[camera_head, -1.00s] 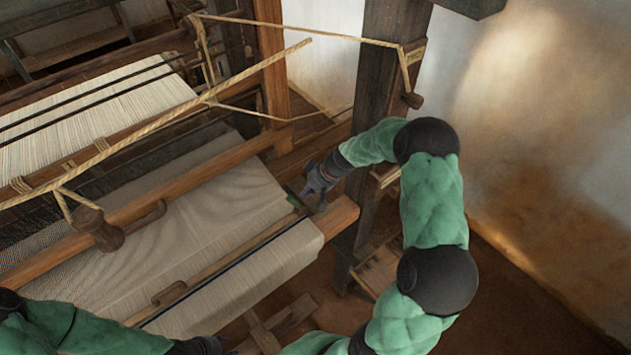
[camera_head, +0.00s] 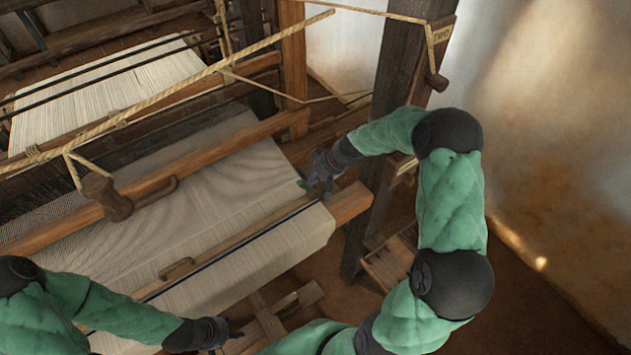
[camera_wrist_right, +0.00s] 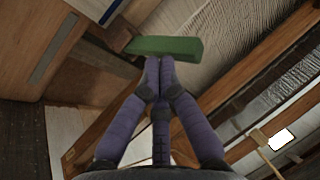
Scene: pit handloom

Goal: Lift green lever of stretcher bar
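The green lever (camera_wrist_right: 165,47) is a short green block in the right wrist view. In the head view it is a small green piece (camera_head: 305,182) at the right end of the wooden stretcher bar (camera_head: 232,243), which lies across the pale cloth. My right gripper (camera_wrist_right: 158,62) has its purple fingers brought together, with the tips right at the lever's edge. I cannot tell whether they touch it. In the head view my right gripper (camera_head: 318,180) partly covers the bar's end. My left gripper (camera_head: 222,332) is low, in front of the cloth; its fingers are too small to read.
A wooden beam (camera_head: 349,203) ends just right of my right gripper. A dark post (camera_head: 388,130) stands close behind my right forearm. A rope (camera_head: 190,90) crosses above the loom, with a wooden peg handle (camera_head: 108,197) hanging from it. Open floor (camera_head: 520,300) lies at the right.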

